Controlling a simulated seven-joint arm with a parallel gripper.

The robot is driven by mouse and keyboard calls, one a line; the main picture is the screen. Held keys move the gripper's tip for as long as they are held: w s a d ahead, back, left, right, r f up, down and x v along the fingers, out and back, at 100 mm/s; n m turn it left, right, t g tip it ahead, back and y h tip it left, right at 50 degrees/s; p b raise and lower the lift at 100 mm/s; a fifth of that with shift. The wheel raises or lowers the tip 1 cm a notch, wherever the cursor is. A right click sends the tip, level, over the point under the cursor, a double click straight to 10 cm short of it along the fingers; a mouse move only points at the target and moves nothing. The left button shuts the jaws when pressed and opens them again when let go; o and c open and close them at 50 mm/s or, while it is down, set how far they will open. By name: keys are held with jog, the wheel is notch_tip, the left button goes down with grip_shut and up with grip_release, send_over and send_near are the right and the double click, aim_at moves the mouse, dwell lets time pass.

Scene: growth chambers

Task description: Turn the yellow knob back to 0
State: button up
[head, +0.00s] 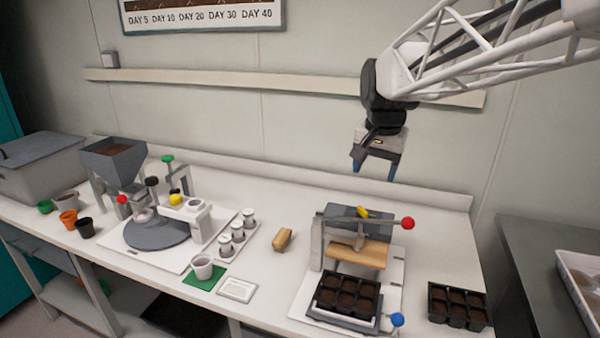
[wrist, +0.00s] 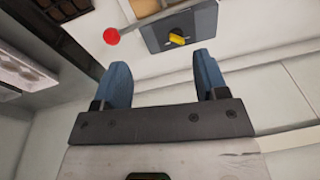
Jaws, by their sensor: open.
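The yellow knob (head: 362,211) sits on a dark grey box (head: 342,213) at the back of the press-like device on the right of the bench. In the wrist view the yellow knob (wrist: 177,39) shows on the grey box's face (wrist: 203,22), beyond my fingertips. Its pointer setting and any scale marks are too small to read. My gripper (head: 376,170) hangs in the air above and behind the device, clear of the knob. In the wrist view my gripper (wrist: 160,62) has its two blue fingers apart, with nothing between them.
A red-balled lever (head: 407,223) sticks out right of the knob; its red ball also shows in the wrist view (wrist: 111,36). A seedling tray (head: 345,293) sits in front. Another yellow ball (head: 176,200) is on the left machine. A wall ledge (head: 280,84) runs behind.

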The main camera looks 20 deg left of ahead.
jog(key=w+a+f, duration=0.1)
jog(key=w+a, duration=0.2)
jog(key=a, duration=0.5)
jog(key=w+a, duration=0.3)
jog(key=a, duration=0.5)
jog(key=m+g, duration=0.1)
send_over(174, 196)
jog(key=f, duration=1.3)
jog(key=shift+s+d, duration=0.15)
jog(key=shift+d, duration=0.25)
jog(key=shift+f, duration=0.2)
jog(key=shift+a+f, duration=0.2)
jog(key=shift+f, duration=3.55)
jog(key=shift+c, duration=0.2)
jog(key=c, duration=0.9)
